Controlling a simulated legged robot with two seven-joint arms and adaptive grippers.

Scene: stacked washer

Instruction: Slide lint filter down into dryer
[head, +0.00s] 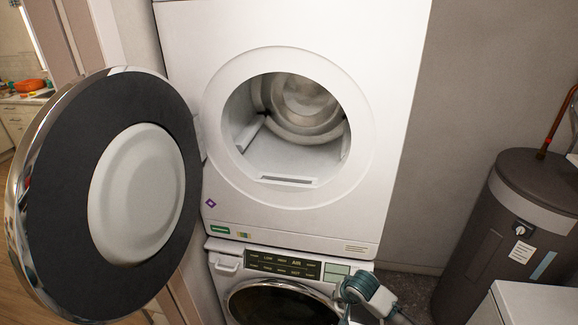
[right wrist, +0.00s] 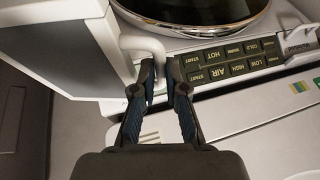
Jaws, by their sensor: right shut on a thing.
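The dryer (head: 290,30) is the upper white machine, with its round door (head: 70,190) swung wide open to the left. A narrow slot (head: 287,180) shows in the lower lip of its opening. My right gripper (head: 358,288) is low at the front of the lower washer, below and right of the slot. I cannot make out the filter in the head view. My left gripper is not in view.
The washer's control panel (head: 285,264) with several labelled buttons is close behind my right gripper. A dark water heater (head: 515,230) and a white-topped unit (head: 535,303) stand at the right. The floor gap between them and the machines looks clear.

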